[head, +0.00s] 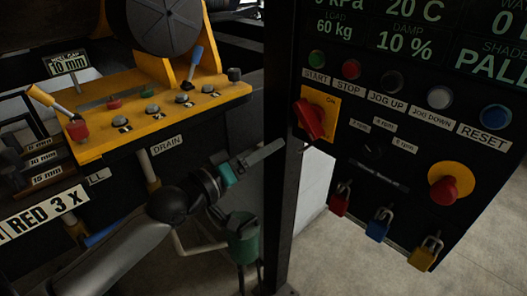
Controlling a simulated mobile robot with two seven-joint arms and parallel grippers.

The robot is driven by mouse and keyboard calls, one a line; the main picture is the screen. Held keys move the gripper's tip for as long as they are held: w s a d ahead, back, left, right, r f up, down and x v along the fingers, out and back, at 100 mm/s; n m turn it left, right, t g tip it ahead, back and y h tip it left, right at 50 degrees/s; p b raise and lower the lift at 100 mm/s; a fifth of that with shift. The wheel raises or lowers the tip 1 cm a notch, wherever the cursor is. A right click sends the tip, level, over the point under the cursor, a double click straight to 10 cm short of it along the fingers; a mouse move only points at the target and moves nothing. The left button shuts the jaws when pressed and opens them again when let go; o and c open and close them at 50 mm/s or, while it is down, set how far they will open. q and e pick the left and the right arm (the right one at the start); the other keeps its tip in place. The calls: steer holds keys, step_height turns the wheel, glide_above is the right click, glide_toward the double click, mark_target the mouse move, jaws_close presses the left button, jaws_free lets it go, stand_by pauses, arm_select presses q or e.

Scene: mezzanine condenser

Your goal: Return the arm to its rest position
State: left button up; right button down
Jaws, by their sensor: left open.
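My left arm comes in from the lower left. Its gripper (262,155) is in the middle of the view, in front of the gap between the yellow-topped machine and the dark control panel. The gripper is open, and I see nothing held in it. Its grey finger points right, towards the black upright post (289,150); I cannot tell whether it touches the post. My right gripper is not in view.
The control panel (400,165) fills the right, with buttons, a red rotary switch (309,119), a red mushroom knob (443,188) and hanging padlocks (377,224). The yellow control ledge (190,108) with levers is at upper left. A green canister (242,238) stands below my gripper.

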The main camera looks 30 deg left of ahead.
arm_select(q)
steer(key=shift+s, duration=0.1)
stand_by(0.4)
steer(key=a+f+g+y+b, duration=0.2)
steer(key=a+f, duration=0.1)
steer(key=f, duration=0.9)
steer(key=a+f+g+y+b, duration=0.1)
steer(key=a+f+y+b, duration=0.15)
steer(key=f, duration=0.95)
steer(key=s+a+f+g+y+b, duration=0.15)
steer(key=s+f, duration=0.25)
steer(key=f, duration=0.5)
steer(key=s+f+g+b, duration=0.1)
steer(key=s+f+g, duration=0.15)
steer(key=f, duration=0.65)
steer(key=s+d+f+m+g+b, duration=0.2)
steer(key=s+d+f+g, duration=0.1)
steer(key=s+f, duration=0.6)
steer(key=s+d+f+m+g+b, duration=0.2)
steer(key=s+d+f+g, duration=0.1)
steer(key=s+f, duration=0.7)
steer(key=s+d+f+m+g+b, duration=0.2)
steer(key=s+f, duration=0.8)
steer(key=s, duration=0.5)
steer(key=shift+s+d+m+g+b, duration=0.2)
steer(key=shift+d+m+g+b, duration=0.15)
steer(key=shift+d+m+g, duration=0.25)
